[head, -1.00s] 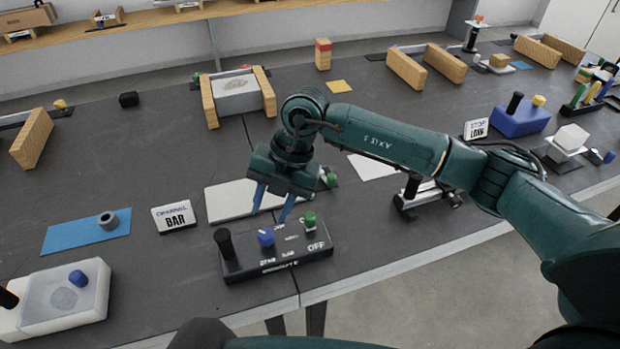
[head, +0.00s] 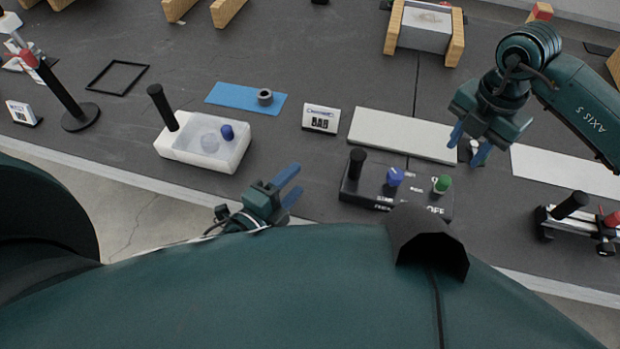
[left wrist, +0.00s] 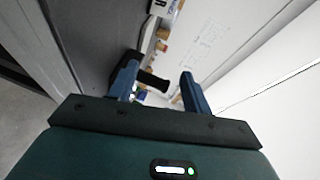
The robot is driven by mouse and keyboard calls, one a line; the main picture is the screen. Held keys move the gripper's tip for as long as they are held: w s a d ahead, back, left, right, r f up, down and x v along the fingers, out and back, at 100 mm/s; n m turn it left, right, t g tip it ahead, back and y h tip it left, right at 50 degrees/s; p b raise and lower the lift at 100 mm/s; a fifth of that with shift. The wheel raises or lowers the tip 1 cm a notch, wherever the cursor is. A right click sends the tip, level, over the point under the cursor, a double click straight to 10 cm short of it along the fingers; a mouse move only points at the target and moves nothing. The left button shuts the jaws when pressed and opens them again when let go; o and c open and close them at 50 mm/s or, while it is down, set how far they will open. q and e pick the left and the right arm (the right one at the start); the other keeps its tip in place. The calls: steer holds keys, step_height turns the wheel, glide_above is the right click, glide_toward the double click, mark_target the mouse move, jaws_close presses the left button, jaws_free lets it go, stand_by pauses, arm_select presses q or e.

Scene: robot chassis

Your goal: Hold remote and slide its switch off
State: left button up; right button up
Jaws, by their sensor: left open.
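The remote (head: 372,198) is a dark box lying on the dark table near its front edge. It has a black upright handle (head: 356,168) at its left end, a blue knob (head: 395,177) in the middle and a green knob (head: 442,184) at the right, by the word OFF. My dark head-side part hides some of its front. My left gripper (head: 291,184) is open and empty, left of the remote. In the left wrist view a black handle (left wrist: 153,80) shows between its open fingers (left wrist: 160,85). My right gripper (head: 469,149) is open and empty, behind and right of the green knob.
A white tray (head: 182,153) with a blue knob is left of my left gripper. A CHANNEL BAR sign (head: 321,119) and a pale plate (head: 385,131) lie behind the remote. A metal fixture (head: 560,221) stands at the right.

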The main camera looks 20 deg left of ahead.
arm_select(q)
steer(key=d+m+g+h, duration=0.1)
steer(key=m+h, duration=0.1)
steer(key=m, duration=0.6)
steer(key=d+r+m+h, duration=0.1)
steer(key=m+h, duration=0.1)
steer(key=m, duration=0.6)
steer(key=w+d+m+g+h, duration=0.1)
steer(key=m+h, duration=0.2)
steer(key=m, duration=0.5)
steer(key=shift+d+r+g, duration=0.15)
steer(key=shift+r+g, duration=0.05)
steer(key=shift+g, duration=0.1)
steer(key=shift+w+d+m, duration=0.1)
steer(key=shift+d+m, duration=0.05)
steer(key=shift+m, duration=0.35)
glide_above(363, 171)
steer(key=shift+c, duration=0.4)
jaws_close()
